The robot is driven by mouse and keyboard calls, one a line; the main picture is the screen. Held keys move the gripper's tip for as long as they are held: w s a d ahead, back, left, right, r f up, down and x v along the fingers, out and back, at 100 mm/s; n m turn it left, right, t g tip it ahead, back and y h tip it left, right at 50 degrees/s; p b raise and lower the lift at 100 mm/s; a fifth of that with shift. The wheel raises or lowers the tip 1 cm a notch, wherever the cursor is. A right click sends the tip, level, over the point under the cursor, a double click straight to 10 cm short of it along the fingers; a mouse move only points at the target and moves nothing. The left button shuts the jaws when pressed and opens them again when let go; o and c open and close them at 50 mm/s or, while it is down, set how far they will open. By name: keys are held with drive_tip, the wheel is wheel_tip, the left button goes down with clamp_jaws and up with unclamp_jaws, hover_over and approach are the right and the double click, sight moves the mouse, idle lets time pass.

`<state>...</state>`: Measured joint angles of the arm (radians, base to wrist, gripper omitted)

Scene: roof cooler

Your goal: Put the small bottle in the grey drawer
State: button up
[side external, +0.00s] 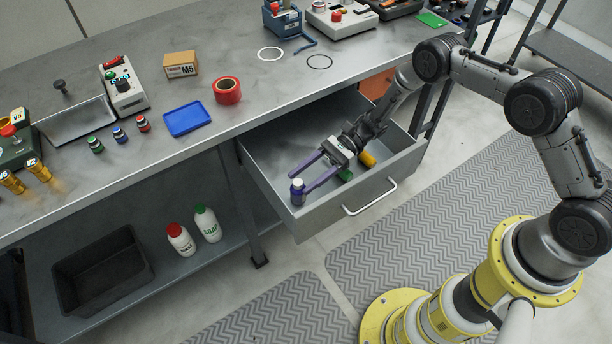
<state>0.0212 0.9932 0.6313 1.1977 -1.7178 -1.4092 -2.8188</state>
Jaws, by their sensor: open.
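The grey drawer (370,197) is pulled out under the bench, with a light bar handle on its front. A small dark blue bottle with a white cap (297,193) stands upright at the drawer's near left corner, inside by its look. My gripper (299,181) reaches down into the drawer with its two purple fingers spread apart. The fingertips are right by the bottle; I cannot tell whether they touch it. A green item (345,175) and a yellow item (367,159) lie in the drawer beside my gripper, partly hidden by it.
The bench top (240,110) above holds small green, blue and red jars (120,135), a blue tray (187,118), red tape (227,91) and a box (180,65). A black bin (103,270) and two white bottles (207,224) stand on the lower shelf.

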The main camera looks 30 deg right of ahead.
drive_tip(key=shift+r, duration=0.15)
drive_tip(key=v, duration=0.5)
drive_tip(key=shift+d+r, duration=0.2)
drive_tip(key=shift+r, duration=0.05)
wheel_tip(320, 180, up, 7)
drive_tip(key=shift+a+f, duration=0.2)
drive_tip(key=shift+a, duration=0.05)
